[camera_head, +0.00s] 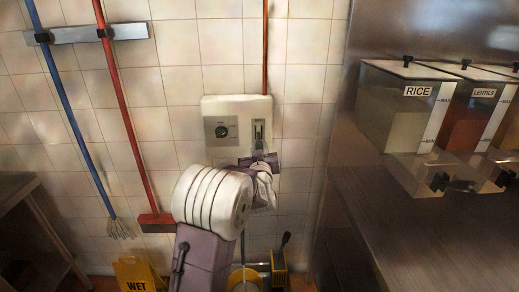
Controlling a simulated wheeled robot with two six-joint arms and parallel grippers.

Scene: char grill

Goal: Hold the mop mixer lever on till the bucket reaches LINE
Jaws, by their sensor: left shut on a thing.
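The mop mixer panel (240,108) is a pale box on the tiled wall, with a dark round knob (222,131) on its left and a small lever slot (259,128) on its right. My left gripper (262,162) is shut at the lower right of the panel, just below the slot. It appears to be on the lever, which the fingers mostly hide. The yellow mop bucket (244,281) stands on the floor below, partly behind my left arm. Its water level and any LINE mark cannot be made out. My right gripper is not in view.
A red pipe (265,45) rises above the panel. A blue-handled mop (67,100) and a red-handled broom (124,105) hang from a wall rack (75,34). A yellow WET sign (135,274) stands at lower left. Food dispensers (400,110) stand above a steel counter (440,235) at right.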

